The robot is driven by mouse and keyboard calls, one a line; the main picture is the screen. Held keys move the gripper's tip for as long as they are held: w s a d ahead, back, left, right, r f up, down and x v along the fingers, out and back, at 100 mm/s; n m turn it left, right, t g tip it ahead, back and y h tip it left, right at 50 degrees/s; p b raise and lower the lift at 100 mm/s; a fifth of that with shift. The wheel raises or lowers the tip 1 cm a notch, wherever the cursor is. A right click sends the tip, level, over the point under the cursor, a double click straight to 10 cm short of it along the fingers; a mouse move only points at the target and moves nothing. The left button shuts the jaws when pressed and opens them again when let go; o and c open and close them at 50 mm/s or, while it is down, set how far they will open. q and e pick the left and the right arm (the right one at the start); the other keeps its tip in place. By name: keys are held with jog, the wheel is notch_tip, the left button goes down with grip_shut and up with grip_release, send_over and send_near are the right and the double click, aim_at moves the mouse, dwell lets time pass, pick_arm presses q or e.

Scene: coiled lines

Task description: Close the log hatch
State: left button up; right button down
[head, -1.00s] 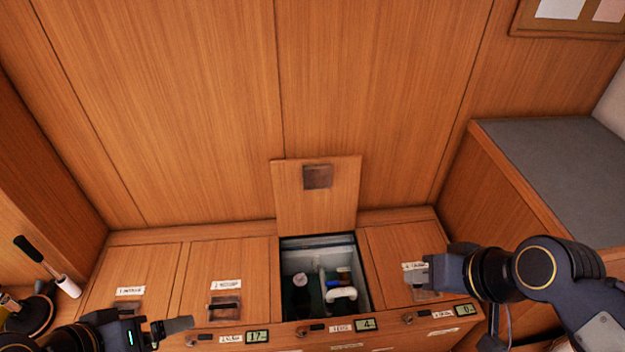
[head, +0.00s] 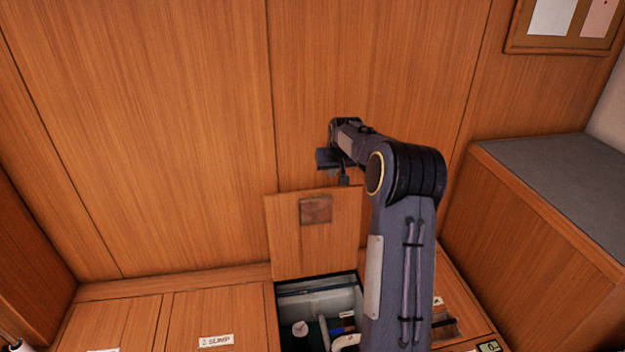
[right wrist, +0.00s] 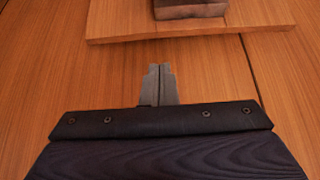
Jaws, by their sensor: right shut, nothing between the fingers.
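One wooden hatch lid (head: 285,235) stands raised against the panelled wall, with a dark square pull (head: 316,209) on its face. Below it is the open compartment (head: 318,300), with pipes and bottles inside. My right gripper (head: 343,181) is shut and empty, just above the lid's top edge near its right side. In the right wrist view my closed fingers (right wrist: 161,72) point toward the lid's edge (right wrist: 130,33), with a visible gap in the picture. I cannot tell whether they touch it. My right forearm hides the lid's lower right and part of the opening. My left gripper is out of view.
A closed hatch labelled SUMP (head: 215,341) lies left of the opening. Another closed hatch (head: 455,295) is partly hidden by my arm at right. A grey-topped bench (head: 570,190) stands at the right. The wall to the left is clear.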

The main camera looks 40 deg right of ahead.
jog(key=x, duration=0.9)
jog(key=shift+f, duration=0.1)
